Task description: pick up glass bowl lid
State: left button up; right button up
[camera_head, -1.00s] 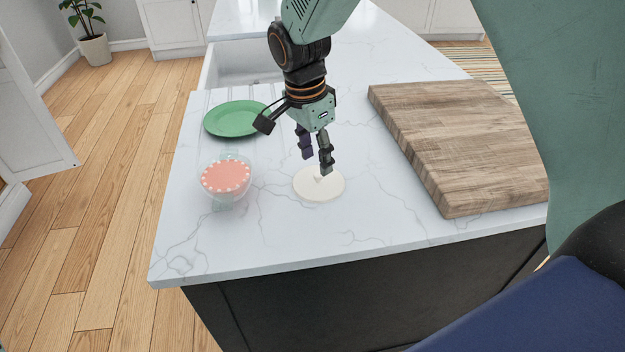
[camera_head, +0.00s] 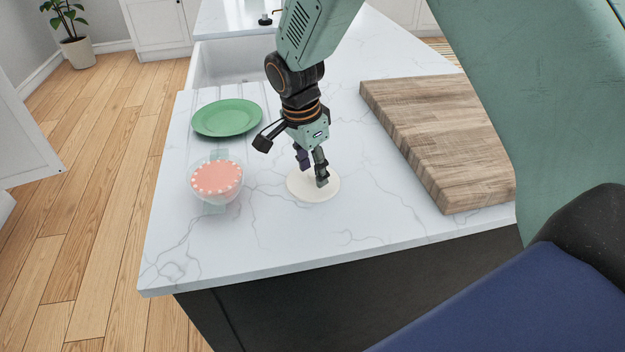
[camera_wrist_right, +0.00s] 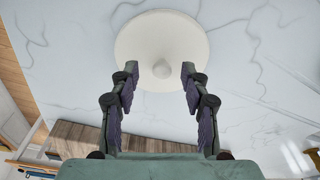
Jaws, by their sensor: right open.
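The lid (camera_head: 302,191) is a round, cream-white disc lying flat on the marble counter. In the right wrist view the lid (camera_wrist_right: 160,35) shows a small round knob (camera_wrist_right: 162,69) near its middle. My right gripper (camera_head: 313,174) is right over the lid, pointing down. In the right wrist view its two fingers (camera_wrist_right: 158,80) are apart, one on each side of the knob, with visible gaps. In the head view the fingers hide the knob. A glass bowl (camera_head: 217,181) with pink and white contents stands on the counter left of the lid. My left gripper is not in view.
A green plate (camera_head: 227,118) lies behind the bowl. A thick wooden cutting board (camera_head: 437,135) lies to the right of the lid. A sink (camera_head: 232,62) is at the back left. The counter (camera_head: 260,245) in front of the lid is clear up to its edge.

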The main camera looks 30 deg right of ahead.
jog(key=shift+w+d+f, duration=0.15)
jog(key=shift+w+f, duration=0.05)
jog(key=shift+f, duration=0.1)
jog(key=shift+s+a+r, duration=0.25)
jog(key=shift+c, duration=1.3)
jog(key=shift+w+d+f, duration=0.15)
jog(key=c, duration=0.4)
jog(key=shift+c, duration=1.4)
